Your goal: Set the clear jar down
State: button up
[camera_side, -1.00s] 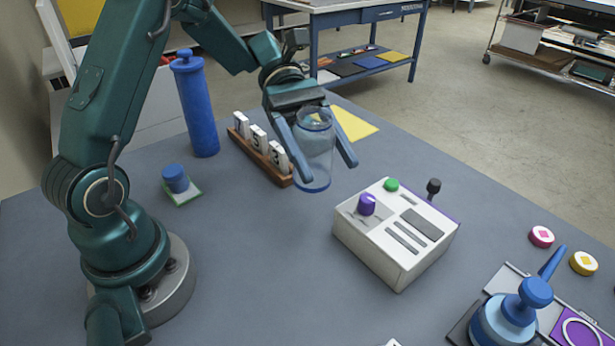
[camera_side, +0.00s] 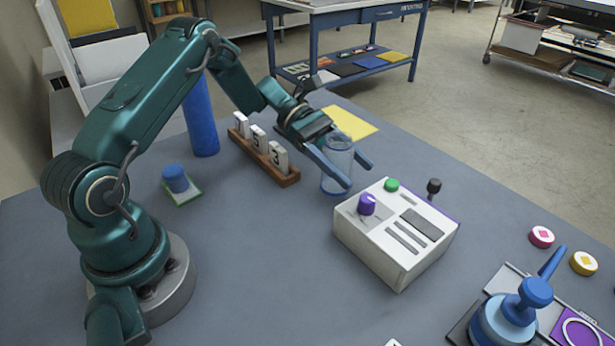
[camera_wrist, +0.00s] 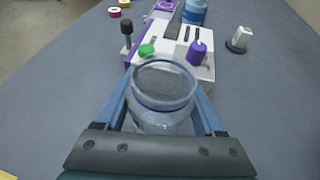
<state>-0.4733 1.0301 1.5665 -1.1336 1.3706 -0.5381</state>
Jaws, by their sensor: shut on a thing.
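The clear jar (camera_side: 337,166) is a see-through, bluish jar with an open mouth. It stands upright behind the white control box, and its base looks at or very near the table (camera_side: 260,260); I cannot tell whether it touches. My gripper (camera_side: 358,174) is shut on the jar, with one blue finger on each side of it. In the wrist view the jar (camera_wrist: 163,92) sits between the fingers, its round mouth facing the camera. The gripper body hides the jar's lower part there.
The white control box (camera_side: 396,236) with a purple knob, green button and black lever is close in front of the jar. A wooden rack of number tiles (camera_side: 270,165) is to its left. A yellow sheet (camera_side: 352,122) lies behind. A blue cylinder (camera_side: 201,120) stands farther left.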

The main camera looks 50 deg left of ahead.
jog(key=shift+f, duration=0.75)
jog(key=shift+f, duration=0.15)
jog(key=o, duration=1.4)
jog(key=v, duration=0.7)
jog(key=shift+s+a+r, duration=0.1)
jog(key=shift+a+r, duration=0.15)
